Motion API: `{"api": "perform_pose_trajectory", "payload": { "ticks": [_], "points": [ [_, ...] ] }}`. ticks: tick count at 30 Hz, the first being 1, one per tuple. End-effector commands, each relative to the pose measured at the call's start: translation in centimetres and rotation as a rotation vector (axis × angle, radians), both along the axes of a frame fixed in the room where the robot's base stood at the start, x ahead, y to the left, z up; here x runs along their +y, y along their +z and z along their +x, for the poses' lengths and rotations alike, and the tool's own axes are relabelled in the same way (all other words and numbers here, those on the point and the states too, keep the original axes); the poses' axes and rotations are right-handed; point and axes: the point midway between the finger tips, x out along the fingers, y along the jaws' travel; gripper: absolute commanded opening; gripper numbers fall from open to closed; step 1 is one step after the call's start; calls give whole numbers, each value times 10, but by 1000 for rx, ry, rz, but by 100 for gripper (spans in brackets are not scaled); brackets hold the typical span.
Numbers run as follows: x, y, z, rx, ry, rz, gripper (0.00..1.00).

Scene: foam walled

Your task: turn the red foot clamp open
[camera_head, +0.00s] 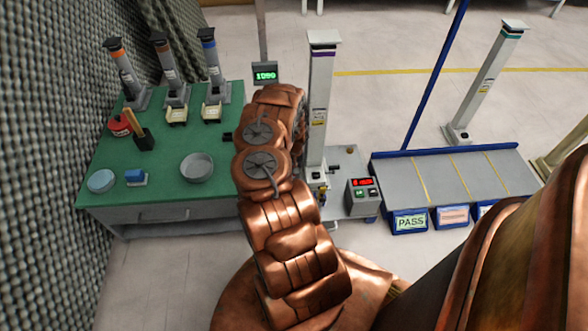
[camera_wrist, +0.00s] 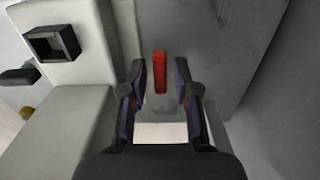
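The red foot clamp (camera_wrist: 160,72) shows in the wrist view as a short red bar, upright in the picture, against a grey surface. My gripper (camera_wrist: 161,75) is open, with one dark finger on each side of the red bar and a visible gap on both sides. I cannot tell how far the bar lies beyond the fingertips. In the head view my copper-coloured arm reaches toward the grey post (camera_head: 320,110) with the purple band; the gripper and the red clamp are hidden there.
A green-topped bench (camera_head: 160,195) with a grey bowl (camera_head: 197,167) stands on the left. A control box (camera_head: 362,196) with a red display sits right of the post's foot. A grey sloped table (camera_head: 460,178) with blue bins is farther right. In the wrist view a dark square socket (camera_wrist: 52,44) is upper left.

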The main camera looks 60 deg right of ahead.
Motion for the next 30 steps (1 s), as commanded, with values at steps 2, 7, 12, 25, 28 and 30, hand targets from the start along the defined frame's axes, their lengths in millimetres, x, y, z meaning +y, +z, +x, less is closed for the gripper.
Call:
{"api": "perform_pose_trajectory", "payload": {
  "ticks": [2,7,12,25,28,30],
  "points": [
    [0,0,0,0,0,0,40],
    [0,0,0,0,-1,0,40],
    [0,2,0,0,-1,0,40],
    [-1,46,2,-3,-1,-2,40],
    [0,58,1,-3,0,0,40],
    [0,67,1,-4,-1,0,40]
  ]
}}
